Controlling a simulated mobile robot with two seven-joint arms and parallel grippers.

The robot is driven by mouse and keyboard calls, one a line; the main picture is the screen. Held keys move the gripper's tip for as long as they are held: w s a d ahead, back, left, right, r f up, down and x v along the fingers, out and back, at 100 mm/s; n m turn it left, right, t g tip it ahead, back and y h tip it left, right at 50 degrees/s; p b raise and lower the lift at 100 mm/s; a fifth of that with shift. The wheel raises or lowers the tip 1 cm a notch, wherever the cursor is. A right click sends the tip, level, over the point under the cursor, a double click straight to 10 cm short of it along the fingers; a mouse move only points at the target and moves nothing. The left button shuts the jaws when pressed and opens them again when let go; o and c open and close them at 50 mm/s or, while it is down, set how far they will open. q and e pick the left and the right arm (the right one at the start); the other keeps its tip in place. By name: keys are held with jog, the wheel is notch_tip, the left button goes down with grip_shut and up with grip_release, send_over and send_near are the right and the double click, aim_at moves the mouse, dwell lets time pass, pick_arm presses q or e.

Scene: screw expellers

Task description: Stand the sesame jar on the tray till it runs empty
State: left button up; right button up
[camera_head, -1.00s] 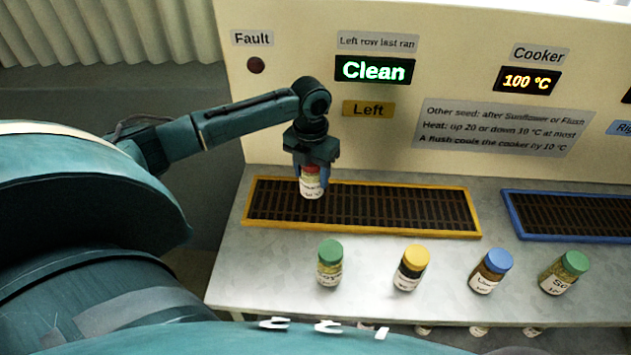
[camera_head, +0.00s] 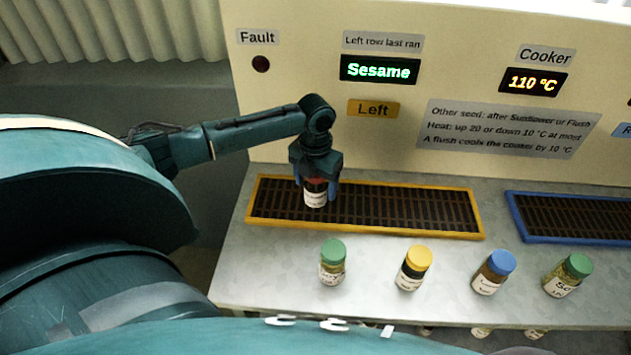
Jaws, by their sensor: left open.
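The sesame jar (camera_head: 315,198), with a red lid and a white label too small to read, stands upright at the left end of the left tray (camera_head: 464,235), a yellow-framed dark grate. The glass above its label looks dark; how much seed is inside I cannot tell. My left gripper (camera_head: 317,186) is open, pointing down, with its blue fingers on either side of the jar's lid. The left row display (camera_head: 380,69) reads "Sesame". My right gripper is out of view.
The cooker display (camera_head: 533,82) reads 110 °C. The fault lamp (camera_head: 261,64) is dark. A blue-framed tray (camera_head: 517,221) is at the right. In front stand a green-lidded jar (camera_head: 332,264), a yellow-lidded jar (camera_head: 413,268), a blue-lidded jar (camera_head: 493,273) and another green-lidded jar (camera_head: 567,276).

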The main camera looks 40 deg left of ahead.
pick_arm(q)
jog(key=shift+r, duration=0.1)
notch_tip(320, 180, up, 12)
jog(key=shift+r, duration=0.1)
dwell(0.4)
dwell(0.5)
